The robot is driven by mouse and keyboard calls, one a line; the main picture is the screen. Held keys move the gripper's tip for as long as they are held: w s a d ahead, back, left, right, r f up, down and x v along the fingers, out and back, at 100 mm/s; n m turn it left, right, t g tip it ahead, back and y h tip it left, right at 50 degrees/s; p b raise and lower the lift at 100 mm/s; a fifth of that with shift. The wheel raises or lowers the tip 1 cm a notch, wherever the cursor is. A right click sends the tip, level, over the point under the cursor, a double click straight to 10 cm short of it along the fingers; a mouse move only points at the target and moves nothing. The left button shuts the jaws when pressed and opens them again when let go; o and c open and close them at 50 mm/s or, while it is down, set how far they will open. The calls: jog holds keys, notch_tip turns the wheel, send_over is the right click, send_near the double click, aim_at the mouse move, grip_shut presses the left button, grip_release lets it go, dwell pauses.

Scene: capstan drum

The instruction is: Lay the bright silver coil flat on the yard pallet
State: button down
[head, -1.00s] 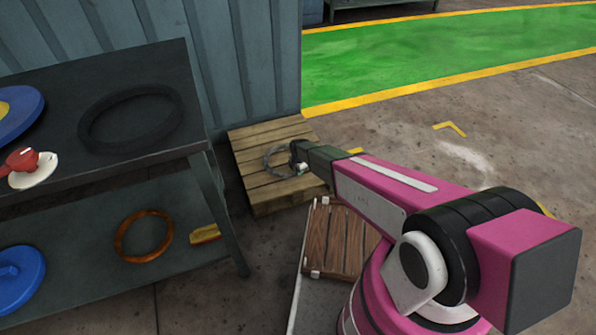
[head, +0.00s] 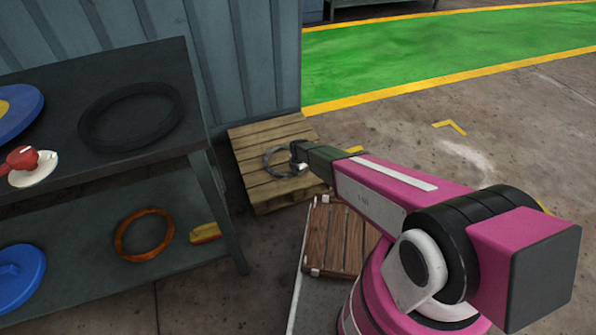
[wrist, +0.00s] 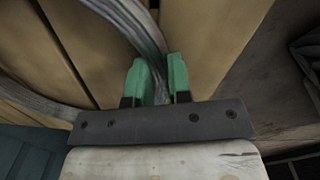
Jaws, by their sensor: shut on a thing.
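The bright silver coil (head: 268,163) is a grey ring over the wooden yard pallet (head: 264,194), beside the blue-grey wall. In the head view it looks level with the slats; I cannot tell whether it fully touches them. My gripper (head: 299,165) is at the coil's right side, over the pallet. In the wrist view, the green fingertips of my gripper (wrist: 157,80) are shut on a strand of the coil (wrist: 126,14). The coil also curves away to the left there, above the pallet slats (wrist: 200,30). Part of the coil is hidden behind my gripper.
A dark shelf bench (head: 175,70) at left carries a black ring (head: 132,141) on top. An orange ring (head: 144,252) lies on its lower shelf. A brown slatted board (head: 338,238) is in front of the pallet. Open floor lies to the right.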

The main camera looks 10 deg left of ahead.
jog(key=shift+f, duration=0.3)
jog(key=c, duration=1)
grip_release()
